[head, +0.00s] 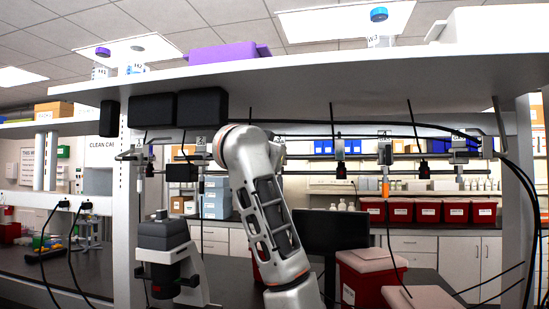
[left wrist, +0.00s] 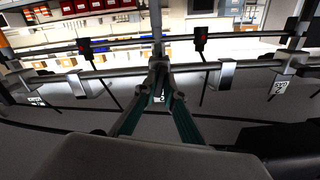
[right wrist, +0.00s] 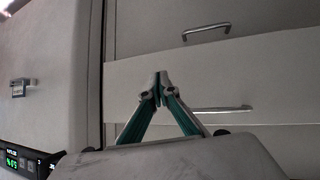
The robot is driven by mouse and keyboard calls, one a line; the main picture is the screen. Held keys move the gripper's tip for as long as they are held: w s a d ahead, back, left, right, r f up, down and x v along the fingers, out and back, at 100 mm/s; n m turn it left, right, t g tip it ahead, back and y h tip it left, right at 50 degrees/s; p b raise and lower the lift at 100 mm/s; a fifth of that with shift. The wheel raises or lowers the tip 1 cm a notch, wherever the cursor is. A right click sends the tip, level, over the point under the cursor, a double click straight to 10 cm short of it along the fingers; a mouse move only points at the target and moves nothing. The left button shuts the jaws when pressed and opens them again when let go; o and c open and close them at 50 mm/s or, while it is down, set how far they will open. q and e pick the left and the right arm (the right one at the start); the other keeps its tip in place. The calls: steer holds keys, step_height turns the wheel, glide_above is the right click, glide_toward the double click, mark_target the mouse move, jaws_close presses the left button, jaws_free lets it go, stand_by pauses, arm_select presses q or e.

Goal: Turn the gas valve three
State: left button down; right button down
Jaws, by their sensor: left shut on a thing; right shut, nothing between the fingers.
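A row of valves hangs on a rail (head: 310,172) under the shelf. In the left wrist view, my left gripper (left wrist: 159,68) is shut on a valve at the rail, where a thin vertical pipe (left wrist: 157,20) meets it. The fingers hide most of this valve, and its label is too small to read. A neighbouring valve (left wrist: 222,75) stands to its right, then a label (left wrist: 280,88) that seems to read 2. In the head view, my left arm hides the gripper and the held valve. My right gripper (right wrist: 159,80) is shut and empty in front of drawers, out of the head view.
The shelf (head: 330,82) runs above the rail, with black boxes (head: 203,106) under its edge. A microscope (head: 166,255) stands left of my arm, and a red bin (head: 368,278) stands to its right. Cables hang at the right. A drawer handle (right wrist: 206,33) is near my right gripper.

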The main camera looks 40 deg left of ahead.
arm_select(q)
steer(key=shift+n, duration=1.5)
steer(key=shift+f, duration=0.1)
steer(key=c, duration=2.1)
jaws_free()
steer(key=shift+c, duration=0.2)
step_height(320, 180, up, 10)
